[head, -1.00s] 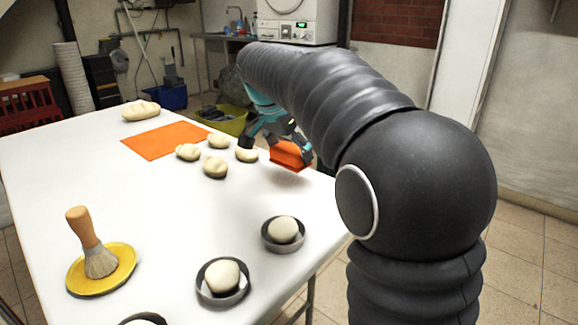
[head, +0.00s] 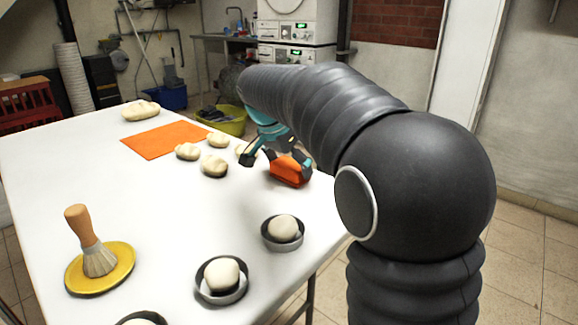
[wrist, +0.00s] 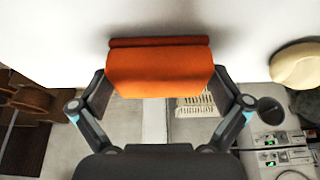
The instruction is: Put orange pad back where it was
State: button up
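The orange pad (head: 289,173) is a small block-like orange piece near the right edge of the white table. It appears low, at or just above the tabletop. In the wrist view the pad (wrist: 158,70) spans the space between my two fingertips, its broad face toward the camera. My gripper (head: 279,162) is around it, one finger at each side. In the wrist view the fingertips (wrist: 159,82) lie against or very near its side edges; the exact contact is hard to see.
On the white table (head: 150,195) a flat orange mat (head: 165,140) lies farther back. Dough pieces (head: 214,167) lie left of my gripper. Dough in dark tins (head: 283,245) and a brush on a yellow plate (head: 100,268) stand nearer. The table's middle is clear.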

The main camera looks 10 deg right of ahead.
jog(key=p+v, duration=0.1)
jog(key=v, duration=1.1)
jog(key=shift+r, duration=0.15)
